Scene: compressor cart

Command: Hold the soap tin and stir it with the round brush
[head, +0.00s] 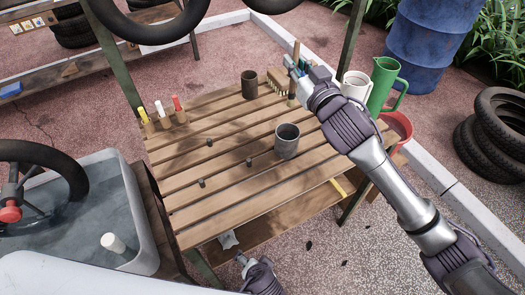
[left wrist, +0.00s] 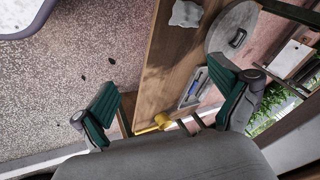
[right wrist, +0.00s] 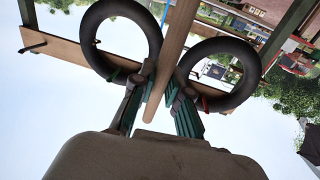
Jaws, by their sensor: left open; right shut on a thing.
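A grey metal tin (head: 287,143), which looks like the soap tin, stands upright on the slatted table. A darker brown can (head: 249,86) stands further back. My right gripper (head: 297,68) is shut on the round brush's wooden handle (head: 296,47), above the table's back right part. The handle runs between the closed fingers in the right wrist view (right wrist: 172,55). The brush's lower end (head: 291,99) hangs below the gripper, small and partly unclear. My left gripper (left wrist: 170,108) is open and empty, low near the table's front edge, over the lower shelf. The tin's contents are not visible.
A bristle scrub brush (head: 277,82) lies beside my right gripper. A white mug (head: 355,86) and green jug (head: 383,84) stand right. Several small dark pegs (head: 249,162) stick up from the table (head: 225,200).

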